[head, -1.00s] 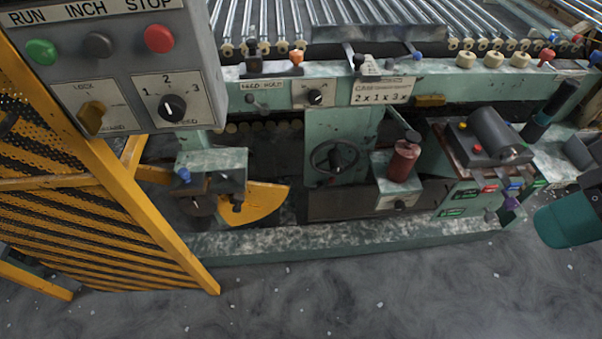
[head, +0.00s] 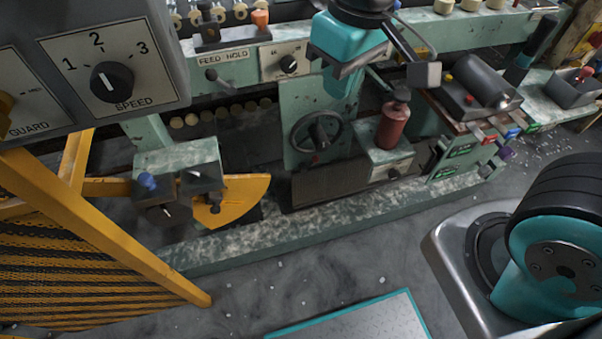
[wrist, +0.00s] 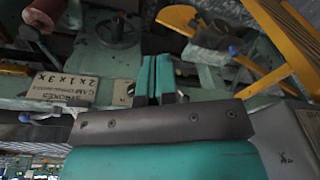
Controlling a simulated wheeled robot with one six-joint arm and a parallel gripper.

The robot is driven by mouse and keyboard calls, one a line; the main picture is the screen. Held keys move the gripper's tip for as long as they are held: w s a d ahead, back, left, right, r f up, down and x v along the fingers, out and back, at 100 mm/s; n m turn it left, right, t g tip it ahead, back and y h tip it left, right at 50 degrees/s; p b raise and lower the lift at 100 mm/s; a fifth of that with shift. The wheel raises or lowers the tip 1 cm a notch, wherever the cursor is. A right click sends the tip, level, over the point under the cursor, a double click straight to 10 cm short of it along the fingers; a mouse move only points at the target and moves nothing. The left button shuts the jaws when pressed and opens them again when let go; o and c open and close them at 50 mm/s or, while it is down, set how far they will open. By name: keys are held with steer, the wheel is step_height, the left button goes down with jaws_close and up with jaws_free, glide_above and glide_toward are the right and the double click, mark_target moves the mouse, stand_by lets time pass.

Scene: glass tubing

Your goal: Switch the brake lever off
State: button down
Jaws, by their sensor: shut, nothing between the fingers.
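No part in view carries a readable brake label, so I cannot tell for sure which one is the brake lever. A yellow quarter-round plate (head: 245,197) sits beside a green box (head: 178,158) with a blue knob (head: 147,181) on the machine's lower left. The plate shows inverted at the top of the wrist view (wrist: 178,18), with a blue knob (wrist: 234,50). My gripper (head: 338,84) hangs in front of the machine's upper panel, left of the red cylinder (head: 392,125). Its teal fingers (wrist: 155,68) are together and empty, apart from the yellow plate.
A handwheel (head: 318,131) is below my gripper. A grey control box (head: 100,60) with a speed dial fills the upper left. A yellow guard frame (head: 110,235) stands below it. A black-handled lever (head: 545,35) is at right. Floor (head: 290,285) is open in front.

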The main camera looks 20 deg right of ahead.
steer(key=w+a+f+t+h+b, duration=0.1)
steer(key=w+f+h+b, duration=0.1)
steer(key=w+f+b, duration=0.45)
steer(key=w+a+f+m+h+b, duration=0.1)
steer(key=w+f+h+b, duration=0.15)
steer(key=f, duration=0.65)
steer(key=w+f+t+h+b, duration=0.1)
steer(key=w+f+b, duration=0.2)
steer(key=f+b, duration=0.35)
steer(key=m+t+h+b, duration=0.1)
steer(key=t+h+b, duration=0.2)
steer(key=h+b, duration=0.6)
glide_toward(313, 160)
steer(key=d+b, duration=0.2)
steer(key=w+d+f+y+b, duration=0.1)
steer(key=d+b, duration=0.1)
steer(key=b, duration=0.1)
steer(key=w+d+y+b, duration=0.1)
steer(key=d+b, duration=0.1)
steer(key=shift+w+f+m+y+b, duration=0.1)
steer(key=shift+f+m+y+b, duration=0.2)
steer(key=shift+f+b, duration=0.1)
steer(key=shift+w+d, duration=0.25)
steer(key=shift+d, duration=0.2)
